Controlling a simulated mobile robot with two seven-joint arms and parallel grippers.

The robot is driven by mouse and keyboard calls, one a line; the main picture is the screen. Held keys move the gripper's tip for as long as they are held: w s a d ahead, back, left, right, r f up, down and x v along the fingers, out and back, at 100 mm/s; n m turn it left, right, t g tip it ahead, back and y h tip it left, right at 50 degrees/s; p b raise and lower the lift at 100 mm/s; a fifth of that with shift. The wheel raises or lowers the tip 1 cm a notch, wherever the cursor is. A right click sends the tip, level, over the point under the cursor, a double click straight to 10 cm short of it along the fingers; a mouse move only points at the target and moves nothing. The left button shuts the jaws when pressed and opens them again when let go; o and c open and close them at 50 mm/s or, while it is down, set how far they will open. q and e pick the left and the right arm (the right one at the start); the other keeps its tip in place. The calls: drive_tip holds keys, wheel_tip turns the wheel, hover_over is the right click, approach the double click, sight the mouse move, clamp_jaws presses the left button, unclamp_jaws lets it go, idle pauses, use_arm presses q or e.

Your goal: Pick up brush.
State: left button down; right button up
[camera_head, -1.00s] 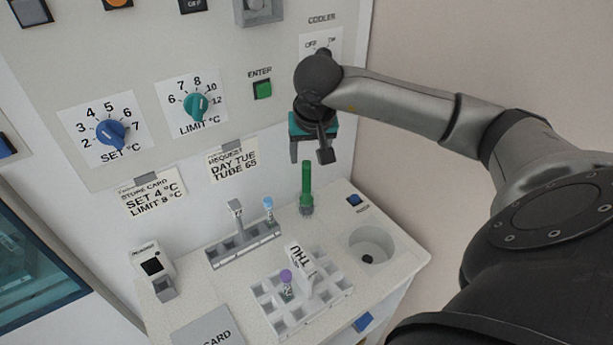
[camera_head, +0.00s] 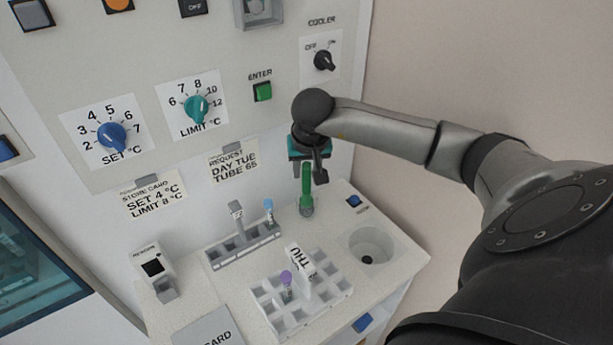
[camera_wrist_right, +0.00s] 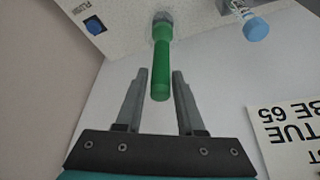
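The brush (camera_head: 307,186) has a green handle and stands upright on the white counter, its lower end in a grey base or holder. In the right wrist view the green handle (camera_wrist_right: 161,72) points toward the gripper, its end between the fingertips with space on both sides. My right gripper (camera_head: 308,178) is at the top of the handle in the head view. In the right wrist view the right gripper (camera_wrist_right: 160,72) is open, with its two grey fingers apart and neither clearly touching the handle. My left gripper is not in view.
A grey rack (camera_head: 243,249) with a blue-capped tube (camera_head: 268,207) stands left of the brush. A white divided tray (camera_head: 268,297) holds a purple-capped tube (camera_head: 286,279). A round well (camera_head: 372,243) is to the right. The control panel wall rises close behind.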

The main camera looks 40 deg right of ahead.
clamp_jaws()
idle(0.3)
